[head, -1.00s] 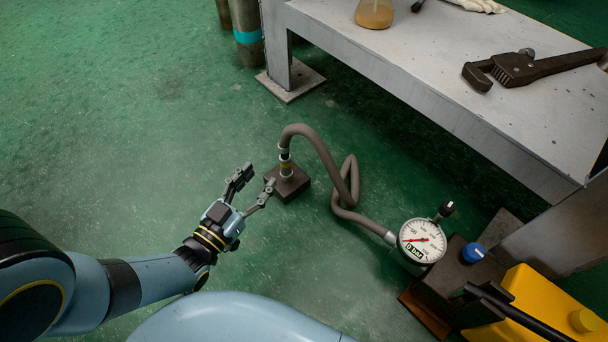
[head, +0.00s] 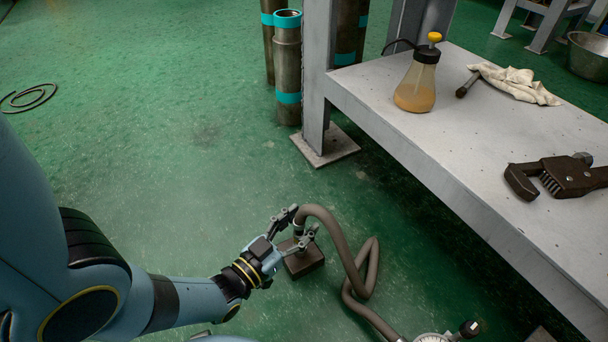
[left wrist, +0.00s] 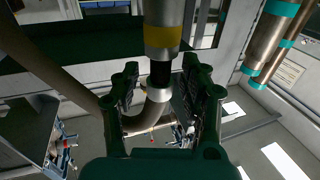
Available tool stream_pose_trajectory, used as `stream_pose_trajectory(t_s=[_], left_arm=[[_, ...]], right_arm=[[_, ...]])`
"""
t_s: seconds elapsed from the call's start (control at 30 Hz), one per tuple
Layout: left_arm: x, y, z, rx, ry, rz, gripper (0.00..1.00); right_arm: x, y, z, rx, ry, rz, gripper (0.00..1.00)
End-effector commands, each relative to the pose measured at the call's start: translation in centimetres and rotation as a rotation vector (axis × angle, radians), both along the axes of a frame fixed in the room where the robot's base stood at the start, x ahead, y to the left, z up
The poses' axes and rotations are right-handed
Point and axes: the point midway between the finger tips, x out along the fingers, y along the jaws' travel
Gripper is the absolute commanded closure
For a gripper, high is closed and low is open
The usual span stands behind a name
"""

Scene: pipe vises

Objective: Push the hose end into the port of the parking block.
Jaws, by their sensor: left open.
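The grey-brown hose (head: 335,240) arches down to the dark parking block (head: 304,262) on the green floor. My left gripper (head: 298,226) is open just above the block, with its fingers on either side of the hose end. In the left wrist view, my left gripper (left wrist: 160,88) shows a gap between each finger and the hose end (left wrist: 161,40). That end has a metal sleeve, a yellow band, a black section and a pale ring. The port is hidden, so I cannot tell how deep the end sits. My right gripper is not in view.
A grey bench (head: 440,130) stands at the right with a spray bottle (head: 416,85), a cloth (head: 515,85) and a pipe wrench (head: 560,177). Its leg and foot plate (head: 325,148) stand behind the block. A gauge (head: 432,338) is cut off below.

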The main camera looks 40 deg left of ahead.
Motion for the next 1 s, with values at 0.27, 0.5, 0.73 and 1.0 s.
stream_pose_trajectory(t_s=[0.27, 0.5, 0.73, 1.0], left_arm=[[0.03, 0.0, 0.03, 0.0, -0.001, 0.0, 0.85], [0.03, 0.0, 0.03, 0.0, -0.001, 0.0, 1.0], [0.02, -0.01, 0.02, 0.0, -0.001, 0.0, 1.0], [0.0, -0.03, 0.03, -0.001, -0.001, 0.0, 1.0]], right_arm=[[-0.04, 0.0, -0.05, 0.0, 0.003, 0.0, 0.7], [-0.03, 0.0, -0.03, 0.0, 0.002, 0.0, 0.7], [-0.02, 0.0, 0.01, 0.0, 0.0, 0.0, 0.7], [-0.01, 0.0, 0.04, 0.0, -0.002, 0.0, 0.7]])
